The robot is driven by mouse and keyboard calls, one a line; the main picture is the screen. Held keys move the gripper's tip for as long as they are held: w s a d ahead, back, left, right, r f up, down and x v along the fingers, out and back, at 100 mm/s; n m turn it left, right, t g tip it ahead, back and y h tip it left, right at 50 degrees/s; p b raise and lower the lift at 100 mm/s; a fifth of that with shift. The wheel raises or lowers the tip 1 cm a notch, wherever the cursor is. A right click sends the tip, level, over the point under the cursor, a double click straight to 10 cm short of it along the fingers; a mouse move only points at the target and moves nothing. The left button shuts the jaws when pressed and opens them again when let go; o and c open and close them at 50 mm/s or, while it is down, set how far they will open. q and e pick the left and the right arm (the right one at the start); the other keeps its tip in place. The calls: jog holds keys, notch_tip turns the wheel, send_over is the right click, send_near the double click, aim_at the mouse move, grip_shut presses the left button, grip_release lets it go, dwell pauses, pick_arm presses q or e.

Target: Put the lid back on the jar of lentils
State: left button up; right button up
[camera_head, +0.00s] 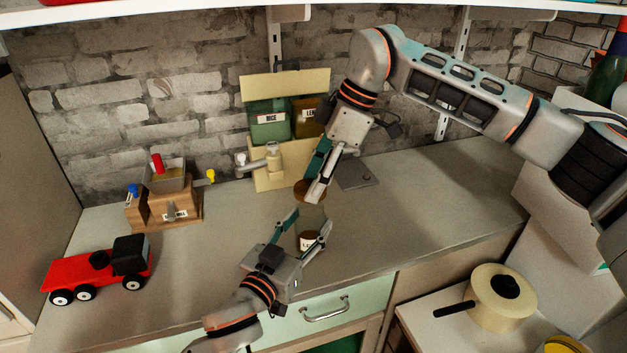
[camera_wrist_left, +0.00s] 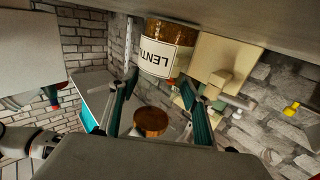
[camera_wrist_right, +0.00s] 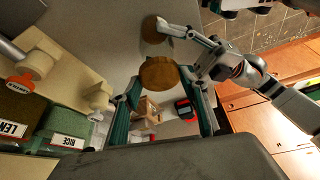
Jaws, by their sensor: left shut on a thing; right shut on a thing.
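The clear lentil jar (camera_head: 308,240) stands on the counter with a white label, which reads "LENTI" in the left wrist view (camera_wrist_left: 165,50). My left gripper (camera_head: 311,222) is shut around the jar's glass. The round brown wooden lid (camera_head: 308,188) is in my right gripper (camera_head: 311,191), which is shut on its edge. The lid also shows between the fingers in the right wrist view (camera_wrist_right: 159,75). The lid is apart from the jar, higher and behind it in the head view. In the right wrist view the jar's open top shows brown contents (camera_wrist_right: 153,28).
A cream dispenser (camera_head: 275,165) with rice and lentil containers stands against the brick wall. A wooden mill (camera_head: 165,208) and a red toy truck (camera_head: 95,272) are at left. A cream pot (camera_head: 502,300) is at lower right. The counter right of the jar is clear.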

aim_at(310, 229)
jog(key=shift+f, duration=0.65)
jog(key=shift+f, duration=0.1)
jog(key=shift+f, duration=0.8)
jog(key=shift+f, duration=0.55)
jog(key=m, duration=0.1)
jog(key=m+t, duration=0.1)
jog(key=m, duration=0.2)
jog(key=shift+s+m+t, duration=0.25)
jog(key=shift+m+t, duration=0.05)
jog(key=shift+t, duration=0.1)
jog(key=m, duration=0.1)
jog(key=m+t, duration=0.1)
jog(key=shift+s+a+f+m+h, duration=0.15)
jog(key=shift+s+a+m+h, duration=0.05)
jog(key=shift+m+h, duration=0.2)
jog(key=shift+m, duration=0.5)
jog(key=shift+w+m+t+h, duration=0.1)
jog(key=shift+m+t+h, duration=0.25)
jog(key=shift+m, duration=0.35)
